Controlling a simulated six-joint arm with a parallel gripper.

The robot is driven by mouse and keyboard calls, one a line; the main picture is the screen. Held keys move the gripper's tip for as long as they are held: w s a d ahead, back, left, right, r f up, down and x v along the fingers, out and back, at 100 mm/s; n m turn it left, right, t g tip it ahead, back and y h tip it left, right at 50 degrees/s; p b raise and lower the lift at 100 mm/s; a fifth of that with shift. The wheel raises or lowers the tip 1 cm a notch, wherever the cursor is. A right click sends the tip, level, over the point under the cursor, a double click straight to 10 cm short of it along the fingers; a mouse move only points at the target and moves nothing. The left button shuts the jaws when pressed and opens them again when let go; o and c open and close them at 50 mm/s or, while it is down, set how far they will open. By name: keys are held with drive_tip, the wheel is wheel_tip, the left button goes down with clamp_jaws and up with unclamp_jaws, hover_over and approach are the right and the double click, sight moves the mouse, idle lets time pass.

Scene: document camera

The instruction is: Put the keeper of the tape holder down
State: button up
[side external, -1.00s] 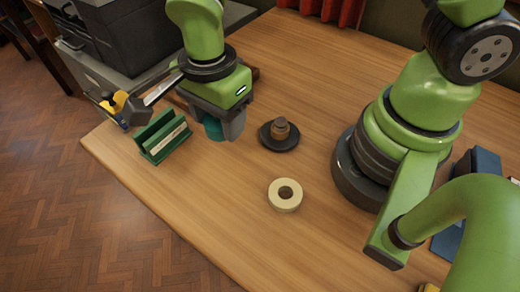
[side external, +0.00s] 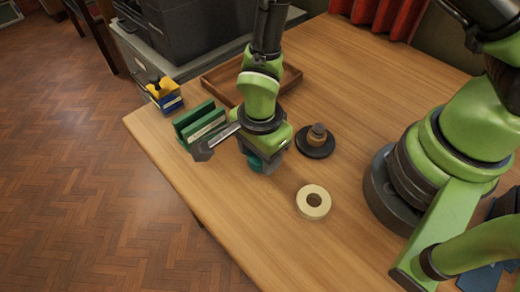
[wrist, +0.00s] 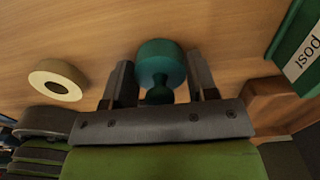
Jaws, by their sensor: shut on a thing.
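The keeper, a teal round piece with a narrower knob, is in my gripper (wrist: 160,85); the keeper (wrist: 158,64) shows between the two fingers in the wrist view. My gripper (side external: 262,163) is shut on it, low over the table, and hides much of it in the side view, where a teal part (side external: 262,166) shows below the green wrist. I cannot tell whether the keeper touches the table. The tape holder looks to be the black round base (side external: 315,151) with a brown post (side external: 317,136), to the right of my gripper. A cream tape roll (side external: 313,202) lies flat at lower right.
A green letter rack (side external: 200,125) stands close left of my gripper. A wooden tray (side external: 290,78) lies behind it. A blue and yellow item (side external: 164,93) is at the far left. The table's front-left edge is near; bare tabletop lies in front of the gripper.

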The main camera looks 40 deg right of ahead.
drive_tip(key=shift+f, duration=0.15)
drive_tip(key=o, duration=0.9)
wheel_tip(320, 180, up, 13)
drive_tip(key=shift+f, duration=0.2)
drive_tip(key=s+d+r+n+t+y, duration=0.25)
drive_tip(key=d+r+n, duration=0.4)
drive_tip(key=r, duration=0.55)
drive_tip(key=s+d+r+n+t, duration=0.4)
drive_tip(key=s+d+r+n, duration=0.1)
drive_tip(key=s+r+n, duration=0.1)
drive_tip(key=shift+s+d+r+n+t, duration=0.15)
drive_tip(key=shift+s+d+n+t, duration=0.25)
drive_tip(key=shift+s+n, duration=0.3)
